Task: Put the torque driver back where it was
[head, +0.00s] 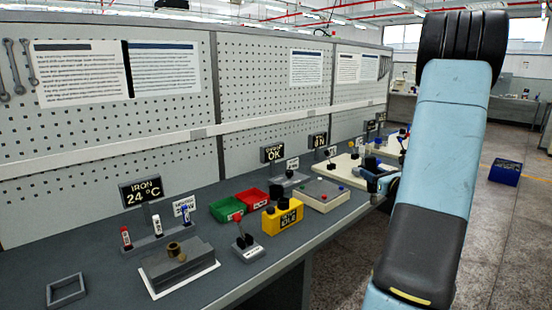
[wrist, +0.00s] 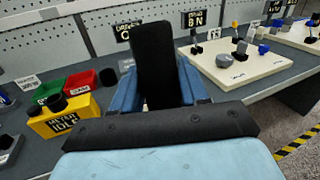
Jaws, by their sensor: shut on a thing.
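My gripper (head: 378,181) is at the bench's front edge in the head view, partly behind my arm. In the wrist view its blue jaws (wrist: 158,88) stand on both sides of a tall black block (wrist: 154,50). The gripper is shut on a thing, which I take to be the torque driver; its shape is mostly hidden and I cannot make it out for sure. A grey holder (head: 160,242) at the left carries a red-and-white tool (head: 126,238) and a blue-and-white tool (head: 185,214). I cannot tell which place was the driver's.
A yellow meter box (head: 283,217), a green bin (head: 227,209), a red bin (head: 252,198) and a lever box (head: 245,242) stand on the bench. A pale board (head: 322,196) lies near my gripper. A grey fixture (head: 177,264) and an empty square frame (head: 66,290) are at the left.

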